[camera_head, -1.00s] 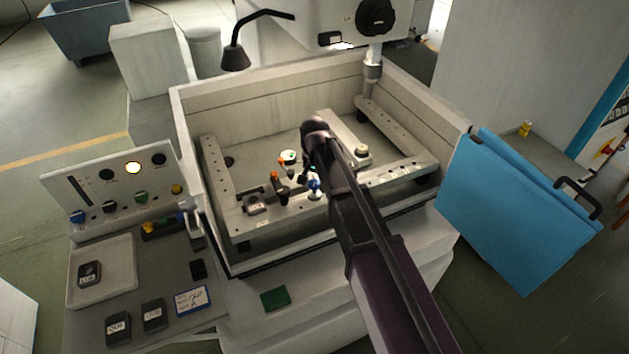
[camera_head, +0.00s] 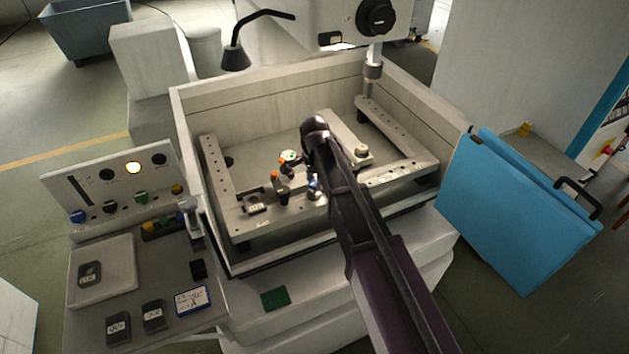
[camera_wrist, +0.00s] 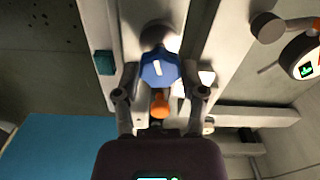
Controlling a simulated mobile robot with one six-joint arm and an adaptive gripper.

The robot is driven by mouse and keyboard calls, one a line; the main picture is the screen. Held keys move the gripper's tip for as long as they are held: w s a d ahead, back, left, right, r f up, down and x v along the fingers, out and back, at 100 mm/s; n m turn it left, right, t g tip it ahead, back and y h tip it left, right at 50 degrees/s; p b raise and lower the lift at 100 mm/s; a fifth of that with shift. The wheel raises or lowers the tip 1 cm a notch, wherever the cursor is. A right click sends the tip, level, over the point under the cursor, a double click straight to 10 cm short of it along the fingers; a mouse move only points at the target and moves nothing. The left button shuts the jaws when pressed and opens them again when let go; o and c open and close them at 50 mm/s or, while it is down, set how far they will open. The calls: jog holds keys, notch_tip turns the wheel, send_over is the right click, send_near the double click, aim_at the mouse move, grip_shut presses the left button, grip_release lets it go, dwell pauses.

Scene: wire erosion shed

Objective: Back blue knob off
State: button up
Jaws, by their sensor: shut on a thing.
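The blue knob (camera_wrist: 160,68), with a white line on its face, sits on a grey fixture rail in the wrist view. My gripper (camera_wrist: 163,84) is shut on it, one finger on each side. In the head view the blue knob (camera_head: 313,184) shows beside my dark arm at the front rail of the tank. My arm hides much of the gripper there. An orange-tipped part (camera_wrist: 160,105) lies between the fingers, just below the knob in the wrist view.
A round gauge (camera_wrist: 306,56) with an orange part stands close to the right in the wrist view. An orange-topped black clamp (camera_head: 281,187) stands left of the knob. Tank walls (camera_head: 270,92) surround the rails. A blue panel (camera_head: 515,210) stands at right.

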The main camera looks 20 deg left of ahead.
jog(key=shift+s, duration=0.1)
jog(key=o, duration=1.2)
jog(key=shift+c, duration=0.2)
jog(key=shift+n, duration=0.3)
